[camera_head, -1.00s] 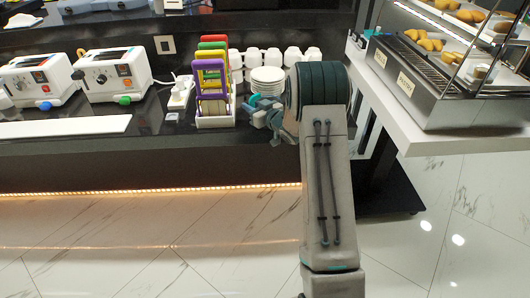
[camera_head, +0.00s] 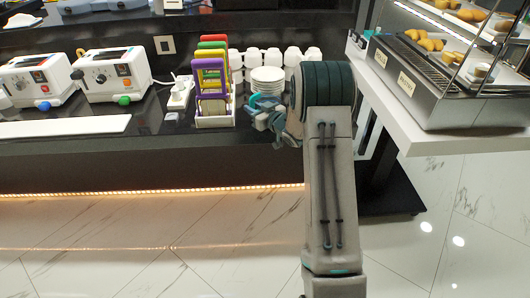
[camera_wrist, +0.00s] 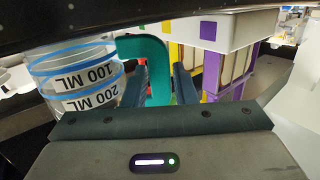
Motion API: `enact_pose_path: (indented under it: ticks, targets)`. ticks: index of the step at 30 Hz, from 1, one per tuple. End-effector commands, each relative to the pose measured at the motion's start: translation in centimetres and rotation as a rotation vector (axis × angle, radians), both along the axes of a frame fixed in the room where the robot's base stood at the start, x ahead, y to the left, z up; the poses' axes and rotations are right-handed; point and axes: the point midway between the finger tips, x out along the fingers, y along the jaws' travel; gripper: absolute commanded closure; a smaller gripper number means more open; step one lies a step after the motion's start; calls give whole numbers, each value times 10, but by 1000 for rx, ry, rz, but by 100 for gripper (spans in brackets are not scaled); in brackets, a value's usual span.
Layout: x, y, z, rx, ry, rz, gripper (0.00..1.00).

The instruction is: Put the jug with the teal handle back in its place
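The jug (camera_wrist: 78,85) shows at the left of the wrist view, clear with blue bands and "100 ML" and "200 ML" marks. The wrist picture is upside down, so the jug is about upright. Its teal handle (camera_wrist: 157,55) lies between the two fingers of my gripper (camera_wrist: 160,88) and fills the gap, so the gripper looks shut on it. In the head view my gripper (camera_head: 267,118) is over the front of the dark counter, between the coloured rack and my arm. The jug cannot be made out clearly there; my arm hides part of that area.
A white rack with purple, yellow, red and green frames (camera_head: 212,85) stands just left of my gripper. Stacked white plates (camera_head: 267,80) and white cups (camera_head: 250,58) are behind it. Two toasters (camera_head: 112,75) stand left. A food display (camera_head: 440,85) is right.

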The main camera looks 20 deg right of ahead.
Motion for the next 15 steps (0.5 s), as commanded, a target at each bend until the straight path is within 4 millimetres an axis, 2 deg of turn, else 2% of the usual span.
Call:
enact_pose_path:
  ticks: [15]
  targets:
    - [-24,-10,2,1,0,-1,75]
